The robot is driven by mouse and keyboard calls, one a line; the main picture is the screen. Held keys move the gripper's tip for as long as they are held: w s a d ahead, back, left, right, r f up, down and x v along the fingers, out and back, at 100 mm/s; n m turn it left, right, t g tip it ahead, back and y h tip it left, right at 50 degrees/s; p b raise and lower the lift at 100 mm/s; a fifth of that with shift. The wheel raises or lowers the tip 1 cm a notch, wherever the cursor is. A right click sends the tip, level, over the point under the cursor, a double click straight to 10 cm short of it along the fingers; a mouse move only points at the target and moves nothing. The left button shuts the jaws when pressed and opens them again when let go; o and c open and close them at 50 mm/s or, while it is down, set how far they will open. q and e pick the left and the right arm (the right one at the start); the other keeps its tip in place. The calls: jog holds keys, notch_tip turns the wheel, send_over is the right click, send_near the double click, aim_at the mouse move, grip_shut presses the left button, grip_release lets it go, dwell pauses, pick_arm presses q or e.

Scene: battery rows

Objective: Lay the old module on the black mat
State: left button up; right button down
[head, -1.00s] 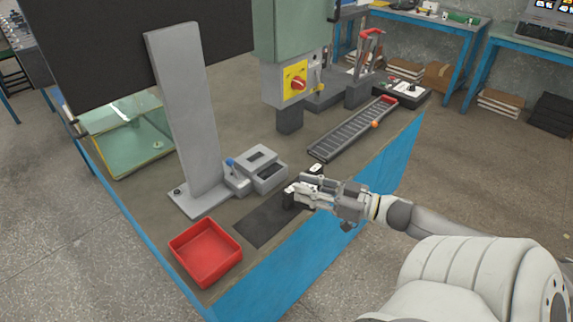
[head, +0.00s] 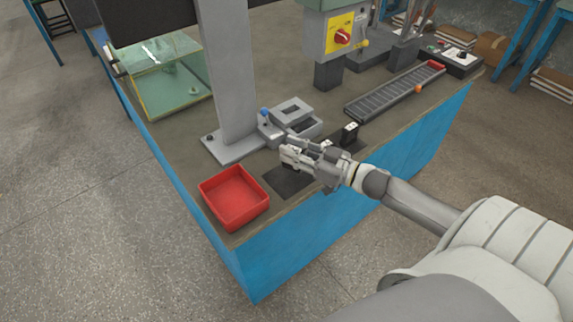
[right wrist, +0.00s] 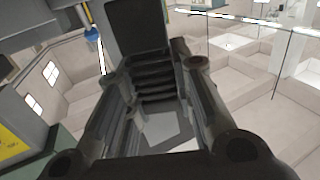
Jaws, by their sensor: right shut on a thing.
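My right gripper (head: 287,157) is shut on a dark module, taken to be the old module. In the head view the fingers mostly hide it, with a dark part (head: 290,166) just below them. In the right wrist view a dark block (right wrist: 138,28) sits at the fingertips. The black mat (head: 287,184) lies on the table under and in front of the gripper, partly covered by it. I cannot tell whether the module touches the mat. A second black module with a white top (head: 349,132) stands upright behind my right wrist. My left gripper is not in view.
A red bin (head: 236,222) stands left of the mat, near the table edge. A grey fixture (head: 292,113) and a grey upright post (head: 226,75) stand behind the gripper. A roller rack (head: 392,91) lies to the right. A glass tank (head: 172,85) is at the back left.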

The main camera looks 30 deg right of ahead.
aim_at(286, 167)
jog(key=shift+w+a+f, duration=0.35)
jog(key=shift+a+f, duration=0.05)
jog(key=shift+f, duration=0.2)
jog(key=f, duration=0.3)
jog(key=shift+w+a+f+b, duration=0.15)
jog(key=shift+w+a+b, duration=0.15)
jog(key=shift+b, duration=0.1)
jog(key=shift+s+f, duration=0.1)
jog(key=shift+f, duration=0.2)
jog(key=shift+f, duration=0.1)
jog(key=c, duration=1.3)
grip_release()
jog(key=shift+o, duration=0.2)
jog(key=v, duration=1.2)
